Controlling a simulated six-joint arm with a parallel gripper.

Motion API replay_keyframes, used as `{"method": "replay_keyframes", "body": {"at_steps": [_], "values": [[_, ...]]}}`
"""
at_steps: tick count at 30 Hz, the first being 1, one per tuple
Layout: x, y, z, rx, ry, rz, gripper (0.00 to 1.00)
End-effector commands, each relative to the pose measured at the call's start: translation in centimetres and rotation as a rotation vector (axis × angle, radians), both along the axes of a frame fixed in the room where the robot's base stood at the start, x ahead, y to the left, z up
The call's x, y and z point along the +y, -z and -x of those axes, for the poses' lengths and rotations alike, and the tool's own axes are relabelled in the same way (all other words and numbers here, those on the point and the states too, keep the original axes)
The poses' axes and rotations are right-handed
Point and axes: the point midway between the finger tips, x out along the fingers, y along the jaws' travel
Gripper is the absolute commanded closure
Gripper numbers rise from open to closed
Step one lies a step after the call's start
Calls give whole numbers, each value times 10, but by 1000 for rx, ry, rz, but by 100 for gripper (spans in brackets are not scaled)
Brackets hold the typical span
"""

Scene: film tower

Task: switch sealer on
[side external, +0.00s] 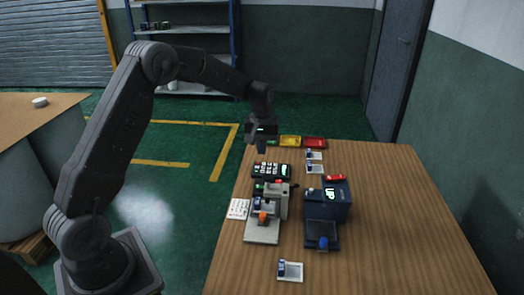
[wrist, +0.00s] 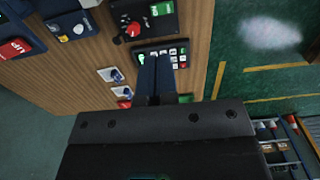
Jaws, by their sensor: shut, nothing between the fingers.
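No part is clearly labelled as the sealer. A black keypad panel (side external: 271,170) with light keys and a green-lit display lies beyond the grey machine. My gripper (side external: 261,149) is shut and empty, pointing down near the keypad's far side. In the wrist view its fingers (wrist: 155,58) cover part of the keypad (wrist: 181,60).
White trays (side external: 315,169) with small blue items lie beyond the box; another (side external: 298,277) lies at the near end. Yellow (side external: 290,140) and red (side external: 314,142) trays sit at the far edge. The table's right side is bare.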

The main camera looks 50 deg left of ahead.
Motion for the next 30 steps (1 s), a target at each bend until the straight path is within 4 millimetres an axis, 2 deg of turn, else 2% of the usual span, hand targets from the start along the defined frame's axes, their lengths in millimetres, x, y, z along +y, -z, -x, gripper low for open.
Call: {"method": "replay_keyframes", "body": {"at_steps": [3,14,17,30], "values": [[10,-2,9,1,-3,-3,100],[9,6,9,2,-1,-2,100],[9,19,9,4,-1,-1,100],[9,106,9,4,-1,-1,100]]}}
